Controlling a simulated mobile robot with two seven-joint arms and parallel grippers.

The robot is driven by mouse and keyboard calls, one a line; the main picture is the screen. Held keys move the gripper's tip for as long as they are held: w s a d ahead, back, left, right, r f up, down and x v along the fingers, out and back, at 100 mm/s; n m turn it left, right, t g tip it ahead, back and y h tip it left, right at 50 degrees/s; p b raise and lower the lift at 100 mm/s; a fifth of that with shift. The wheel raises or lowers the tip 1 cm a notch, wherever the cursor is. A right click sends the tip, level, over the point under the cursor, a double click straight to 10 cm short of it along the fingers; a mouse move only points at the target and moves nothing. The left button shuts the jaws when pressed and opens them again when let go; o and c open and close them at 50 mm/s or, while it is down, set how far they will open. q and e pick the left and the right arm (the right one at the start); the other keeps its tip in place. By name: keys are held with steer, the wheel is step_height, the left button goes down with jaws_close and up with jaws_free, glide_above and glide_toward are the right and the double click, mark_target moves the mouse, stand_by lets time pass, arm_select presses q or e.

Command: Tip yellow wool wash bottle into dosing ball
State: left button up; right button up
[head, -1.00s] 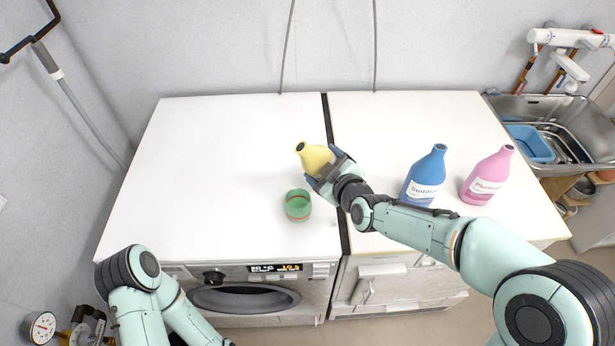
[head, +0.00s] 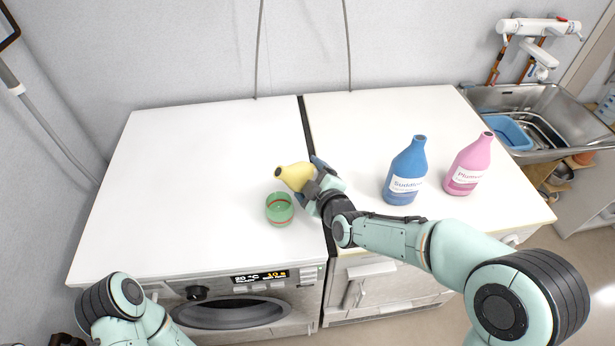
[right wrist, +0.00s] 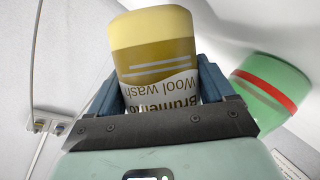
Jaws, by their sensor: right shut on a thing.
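The yellow wool wash bottle (head: 295,176) is held tilted over the left white worktop, its dark mouth pointing left. My right gripper (head: 316,181) is shut on it. The right wrist view shows the bottle (right wrist: 155,55) between both fingers (right wrist: 160,95), its "Wool wash" label upside down. The green translucent dosing ball (head: 280,209) with a red band stands on the worktop, just in front of the bottle's mouth in the head view. It also shows in the right wrist view (right wrist: 270,90). No liquid is visible. My left gripper is out of view; only its arm shows at lower left.
A blue bottle (head: 406,172) and a pink bottle (head: 468,165) stand upright on the right worktop (head: 350,115), near my right forearm. A dark gap (head: 314,150) separates the worktops. A steel sink (head: 545,105) is at far right. The left worktop (head: 180,190) is otherwise clear.

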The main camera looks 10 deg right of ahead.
steer(key=shift+w+d+f+n+t, duration=0.25)
steer(key=shift+d+f+n+t, duration=0.15)
steer(key=shift+f+n, duration=0.1)
steer(key=shift+w+d+f+n+h+b, duration=0.2)
steer(key=shift+d+n+h+b, duration=0.1)
steer(key=shift+n+h, duration=0.1)
steer(key=shift+w+d+r+n+t+h+p, duration=0.1)
steer(key=shift+d+r+n+t+h+p, duration=0.2)
steer(key=shift+r+n+p, duration=0.4)
steer(key=shift+w+d+r+n+t+p, duration=0.1)
steer(key=shift+r+n+t+p, duration=0.35)
steer(key=shift+r, duration=0.3)
steer(key=shift+r+n+t+p, duration=0.3)
steer(key=shift+r+n+t, duration=0.05)
steer(key=shift+r+n, duration=0.55)
stand_by(2.2)
